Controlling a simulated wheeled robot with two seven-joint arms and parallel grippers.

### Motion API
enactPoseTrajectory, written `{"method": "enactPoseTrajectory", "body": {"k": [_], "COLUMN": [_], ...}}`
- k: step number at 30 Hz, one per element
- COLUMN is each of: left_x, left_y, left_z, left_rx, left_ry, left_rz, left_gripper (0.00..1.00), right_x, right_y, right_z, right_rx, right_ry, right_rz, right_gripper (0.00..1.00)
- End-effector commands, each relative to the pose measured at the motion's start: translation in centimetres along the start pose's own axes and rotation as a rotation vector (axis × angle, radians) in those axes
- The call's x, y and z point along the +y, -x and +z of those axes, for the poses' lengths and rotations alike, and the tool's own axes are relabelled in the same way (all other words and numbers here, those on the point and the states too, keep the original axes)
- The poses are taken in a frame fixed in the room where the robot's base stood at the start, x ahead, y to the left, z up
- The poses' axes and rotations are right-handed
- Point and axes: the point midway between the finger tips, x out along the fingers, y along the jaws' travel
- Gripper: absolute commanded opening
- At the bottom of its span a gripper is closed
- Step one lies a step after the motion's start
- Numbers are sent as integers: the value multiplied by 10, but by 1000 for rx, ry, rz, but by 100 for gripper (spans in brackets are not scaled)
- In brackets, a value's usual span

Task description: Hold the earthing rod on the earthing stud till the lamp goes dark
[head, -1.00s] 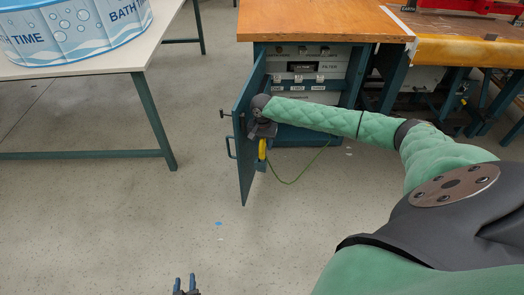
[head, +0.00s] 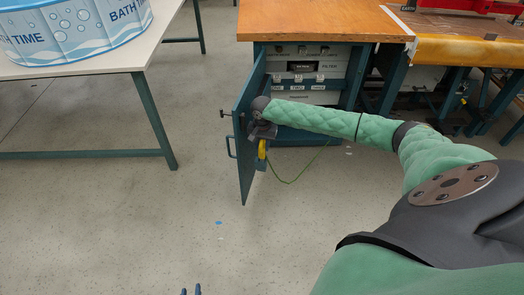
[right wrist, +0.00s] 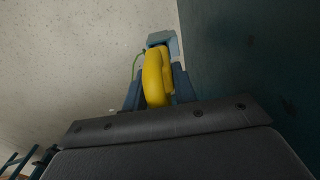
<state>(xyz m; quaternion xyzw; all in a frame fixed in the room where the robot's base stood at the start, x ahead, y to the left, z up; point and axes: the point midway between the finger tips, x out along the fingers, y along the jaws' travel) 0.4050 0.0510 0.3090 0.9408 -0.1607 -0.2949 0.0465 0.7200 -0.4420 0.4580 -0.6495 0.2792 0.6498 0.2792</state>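The earthing rod's yellow, curved part (right wrist: 155,78) is between the fingers of my right gripper (right wrist: 158,88) in the right wrist view, filling the gap. Its yellow end also shows below the gripper in the head view (head: 262,149). A blue-grey bracket (right wrist: 164,40) is at its far end, beside the open cabinet door (head: 246,140). A green cable (head: 298,178) runs from the rod to the cabinet. I cannot make out the earthing stud or a lit lamp.
The cabinet's panel (head: 305,68) is under a wooden bench (head: 320,22). The door stands open toward me, close beside my right gripper. A white table (head: 80,68) with a blue-and-white tub (head: 75,30) is at the left. The floor (head: 130,230) between is clear.

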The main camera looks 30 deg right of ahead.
Motion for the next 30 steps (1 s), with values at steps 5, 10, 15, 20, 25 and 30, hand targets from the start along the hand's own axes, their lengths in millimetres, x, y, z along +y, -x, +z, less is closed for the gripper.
{"method": "enactPoseTrajectory", "body": {"k": [5, 10, 15, 20, 25, 30], "left_x": [0, 0, 0, 1, 1, 2], "left_y": [0, 0, 1, 2, 3, 4], "left_z": [0, -1, -2, -4, -6, -7], "left_rx": [0, 1, 1, 1, 1, 1], "left_ry": [0, 0, 0, 0, 0, 0], "left_rz": [0, 0, 0, 0, 0, 0], "left_gripper": [36, 36, 36, 36, 36, 36], "right_x": [0, 0, 0, 0, 0, 0], "right_y": [0, 1, 2, 3, 4, 5], "right_z": [0, 0, 0, 0, 0, 0], "right_rx": [0, 0, 0, 0, 1, 1], "right_ry": [0, 0, 0, 0, 0, 0], "right_rz": [0, -1, -1, -1, -1, -1], "right_gripper": [0, 0, 0, 0, 0, 0]}}
